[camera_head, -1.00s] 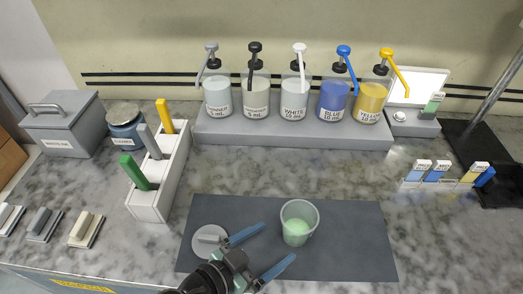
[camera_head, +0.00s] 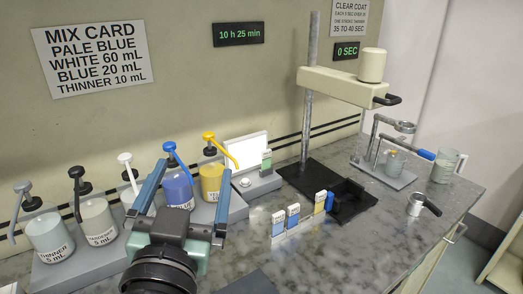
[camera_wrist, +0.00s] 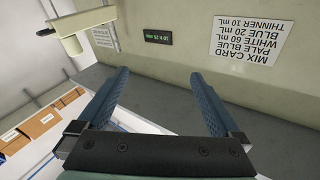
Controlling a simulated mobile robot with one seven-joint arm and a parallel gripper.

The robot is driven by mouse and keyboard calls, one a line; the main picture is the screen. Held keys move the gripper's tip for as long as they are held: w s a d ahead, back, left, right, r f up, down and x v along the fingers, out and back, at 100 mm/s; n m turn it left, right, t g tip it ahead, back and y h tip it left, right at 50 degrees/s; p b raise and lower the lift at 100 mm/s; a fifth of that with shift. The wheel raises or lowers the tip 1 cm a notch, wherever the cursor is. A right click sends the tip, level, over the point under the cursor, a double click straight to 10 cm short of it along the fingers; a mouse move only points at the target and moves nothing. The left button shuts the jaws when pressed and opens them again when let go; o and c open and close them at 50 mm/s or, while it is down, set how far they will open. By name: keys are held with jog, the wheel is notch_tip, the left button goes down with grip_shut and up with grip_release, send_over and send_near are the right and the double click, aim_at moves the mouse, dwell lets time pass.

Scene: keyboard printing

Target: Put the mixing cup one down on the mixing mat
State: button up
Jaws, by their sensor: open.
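My gripper (camera_head: 195,166) is open and empty, raised in front of the pump bottles in the head view. In the wrist view my gripper (camera_wrist: 158,74) has its two blue fingers spread with nothing between them, facing the wall. A corner of the dark grey mixing mat (camera_head: 250,285) shows at the bottom edge of the head view; the rest is out of frame or hidden by my arm. I cannot see a cup on the mat now. A greyish clear cup (camera_head: 445,166) stands at the far right of the counter; I cannot tell whether it is mixing cup one.
Pump bottles, among them a yellow one (camera_head: 211,182), stand on a grey rack at left. A black stand base (camera_head: 340,198) with a tall post is in the middle. A grey holder (camera_head: 384,172) and a small handled cup (camera_head: 416,203) are at right. The front-right counter is clear.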

jog(key=s+d+r+t, duration=0.2)
jog(key=s+d+r, duration=0.1)
jog(key=r, duration=0.5)
jog(key=s+d+r+n+t, duration=0.1)
jog(key=s+d+r+t, duration=0.2)
jog(key=r, duration=0.5)
jog(key=s+d+r+n+t, duration=0.1)
jog(key=s+d+r+t, duration=0.1)
jog(key=r, duration=0.6)
jog(key=shift+s+d+r+t, duration=0.25)
jog(key=shift+s+d+t, duration=0.15)
jog(key=shift+s+d, duration=0.6)
jog(key=shift+s+a, duration=0.1)
